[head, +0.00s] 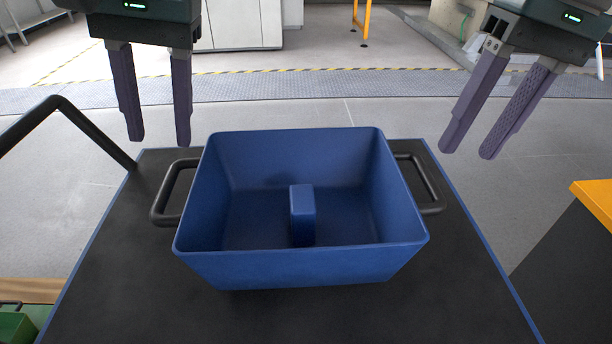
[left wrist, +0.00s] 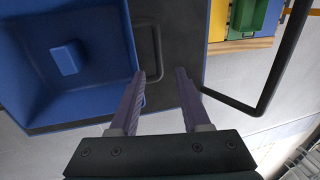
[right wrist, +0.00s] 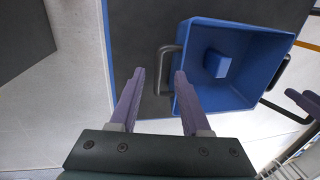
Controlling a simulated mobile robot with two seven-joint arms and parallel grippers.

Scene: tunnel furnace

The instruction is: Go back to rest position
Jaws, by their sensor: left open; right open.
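A blue bin (head: 300,268) with black side handles stands on a black cart top (head: 110,300). A blue block (head: 302,215) stands inside it. My left gripper (head: 160,140) is open and empty, above and beyond the bin's left handle (head: 172,192). My right gripper (head: 465,152) is open and empty, up and to the right of the right handle (head: 425,185). The left wrist view shows the bin (left wrist: 105,85) at the left, with the fingers apart. The right wrist view shows the bin (right wrist: 240,100) to the right of the open fingers. Neither gripper touches a handle.
A black bar (head: 85,125) rises at the cart's left side. A green container (head: 15,328) is at the lower left. A dark unit with an orange top (head: 598,200) stands at the right. Grey floor lies behind the cart, with a yellow-black line (head: 330,69).

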